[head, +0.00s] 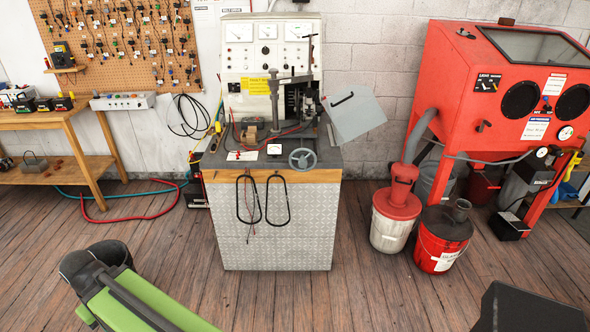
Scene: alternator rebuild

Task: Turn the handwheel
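A small grey handwheel (302,159) with spokes stands at the front right of the test bench top, near its front edge. The bench (275,225) has a diamond-plate front and a dark top. A panel with gauges (268,45) rises at its back. My green arm link shows at the lower left, well in front of the bench and apart from the handwheel. My gripper is not in view, so whether it is open or shut is hidden.
A red blast cabinet (455,90) stands at the right, with two buckets (395,215) (443,238) on the floor before it. A wooden workbench (70,135) is at the left. Red and teal hoses (130,215) lie on the floor. The floor before the bench is clear.

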